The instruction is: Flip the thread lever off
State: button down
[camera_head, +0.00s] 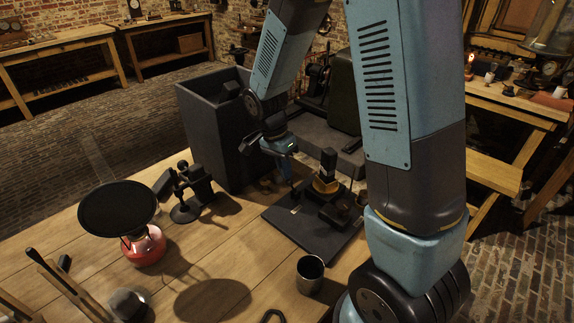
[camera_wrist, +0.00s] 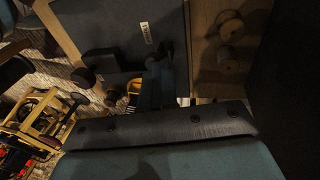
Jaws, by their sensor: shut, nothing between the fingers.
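A dark flat board (camera_head: 286,226) lies on the wooden table and carries a small pale label, a yellow-and-black upright part (camera_head: 326,178) and dark knob-like parts (camera_head: 341,210). The board and its label also show in the wrist view (camera_wrist: 110,22). I cannot make out for certain which part is the thread lever. My gripper (camera_head: 292,183) is shut and empty, pointing down over the back left part of the board, left of the yellow-and-black part. Whether it touches anything is unclear. In the wrist view my own gripper body hides much of the lower half.
A tall dark bin (camera_head: 208,135) stands behind the board. A metal cup (camera_head: 310,274) stands in front of it. A black device on a stand (camera_head: 187,196) and a red burner with a black disc (camera_head: 145,246) are to the left. Bare tabletop lies between them.

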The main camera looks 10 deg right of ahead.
jog(key=shift+s+a+f, duration=0.25)
jog(key=shift+s+a, duration=0.05)
jog(key=shift+s, duration=0.15)
jog(key=shift+d, duration=0.15)
